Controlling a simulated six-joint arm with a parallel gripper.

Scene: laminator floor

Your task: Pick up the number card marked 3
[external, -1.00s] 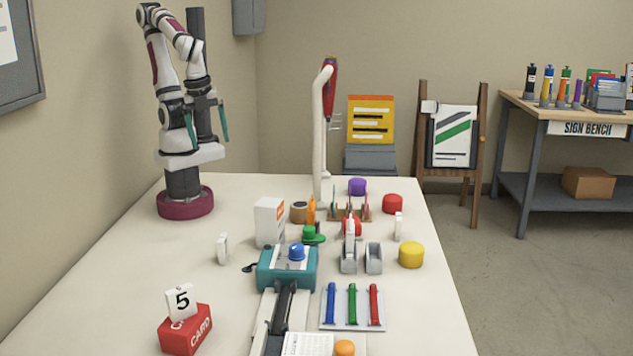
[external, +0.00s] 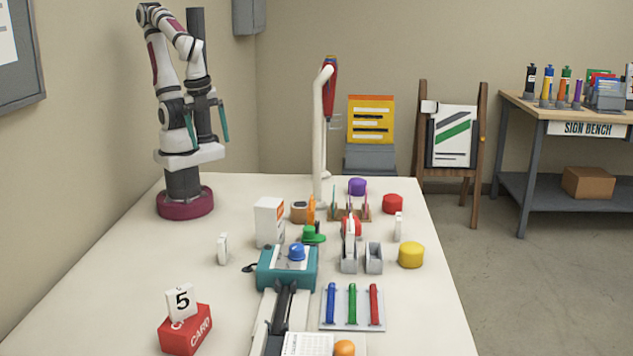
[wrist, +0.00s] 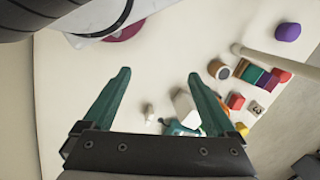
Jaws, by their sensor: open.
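My gripper (external: 207,130) is raised above my base at the back left, open and empty. Its two teal fingers stand wide apart in the wrist view (wrist: 158,76). A white card marked 5 (external: 182,301) stands in a red card box (external: 187,332) at the front left. Small white upright pieces stand at the left (external: 222,249) and right (external: 398,226), their faces turned away. In the wrist view a white card (wrist: 257,108) carries a dark mark, perhaps a 3, too small to be sure. My gripper touches none of these.
A teal laminator (external: 272,276) and a white box (external: 269,221) occupy the middle. Grey holders (external: 374,258), a pen tray (external: 352,321) and a yellow knob (external: 411,254) lie right. A tall white post (external: 318,140) stands behind. The left tabletop is largely clear.

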